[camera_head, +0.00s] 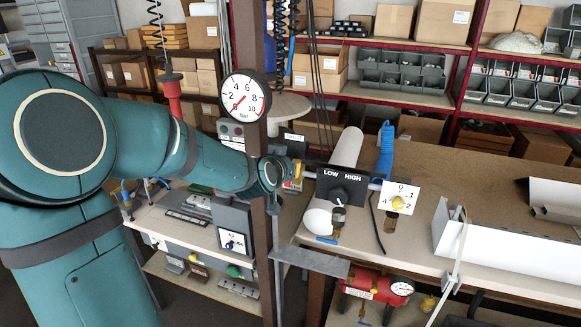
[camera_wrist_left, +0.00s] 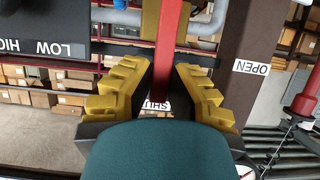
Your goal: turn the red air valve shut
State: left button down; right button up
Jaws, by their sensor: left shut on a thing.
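My left gripper (camera_head: 296,171) reaches past the brown post from the left in the head view. In the left wrist view the yellow-padded fingers (camera_wrist_left: 166,80) are on either side of the red bar of the air valve handle (camera_wrist_left: 168,35) and grip it. A white OPEN label (camera_wrist_left: 251,67) is on the post to the right of the handle there. A SHUT label (camera_wrist_left: 156,106) shows between the fingers, partly covered. The valve body is mostly hidden by my gripper in the head view. My right gripper is out of view.
A pressure gauge (camera_head: 244,96) is on the brown post (camera_head: 250,40). A black LOW/HIGH switch box (camera_head: 341,187) and a white dial plate (camera_head: 399,196) stand right of my gripper. A bench (camera_head: 470,180) holds white profiles. A red tank (camera_head: 372,286) is below.

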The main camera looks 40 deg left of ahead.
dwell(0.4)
pick_arm(q)
jog(key=c, duration=0.9)
grip_release()
jog(key=shift+w, duration=0.15)
jog(key=shift+c, duration=0.2)
jog(key=v, duration=1.2)
jog(key=shift+d, duration=0.1)
